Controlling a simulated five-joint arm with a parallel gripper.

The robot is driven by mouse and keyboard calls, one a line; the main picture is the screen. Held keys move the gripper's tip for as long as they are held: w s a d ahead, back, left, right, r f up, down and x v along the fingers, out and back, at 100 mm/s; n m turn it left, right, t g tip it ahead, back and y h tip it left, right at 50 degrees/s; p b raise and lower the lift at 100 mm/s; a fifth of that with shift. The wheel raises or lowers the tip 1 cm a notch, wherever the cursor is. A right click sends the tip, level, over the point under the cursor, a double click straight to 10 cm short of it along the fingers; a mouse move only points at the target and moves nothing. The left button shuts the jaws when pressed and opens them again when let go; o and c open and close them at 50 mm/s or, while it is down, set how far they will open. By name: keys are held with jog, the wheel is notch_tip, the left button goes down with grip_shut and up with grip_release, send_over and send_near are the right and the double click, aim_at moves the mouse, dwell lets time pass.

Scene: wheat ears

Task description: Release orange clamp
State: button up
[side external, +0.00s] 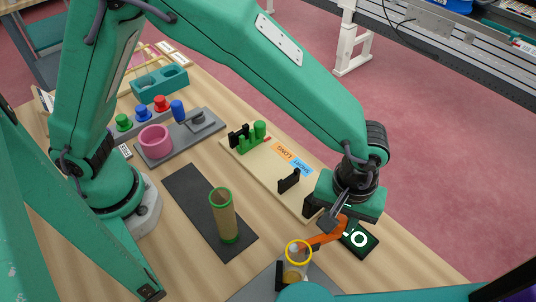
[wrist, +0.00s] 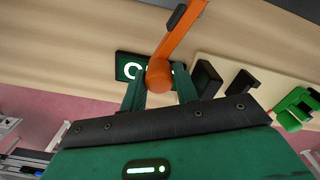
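The orange clamp (side external: 326,237) shows as an orange arm reaching from beside the yellow ring (side external: 299,252) up to my gripper in the side view. In the wrist view, the orange clamp (wrist: 181,30) runs down to a rounded knob. My gripper (wrist: 160,82) has its two green fingers on either side of that knob, very close to it. I cannot tell if both fingers press on it. In the side view my gripper (side external: 334,217) is low over the table's right part, with its fingertips partly hidden.
A black panel with a white ring (side external: 360,240) lies just right of the clamp. A beige board (side external: 258,163) with black and green holders lies behind. A brown tube with green rims (side external: 222,216) stands upright on a dark mat (side external: 187,188).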

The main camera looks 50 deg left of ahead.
jog(key=o, duration=0.4)
jog(key=shift+c, duration=0.2)
jog(key=shift+r, duration=3.95)
jog(key=shift+a, duration=0.1)
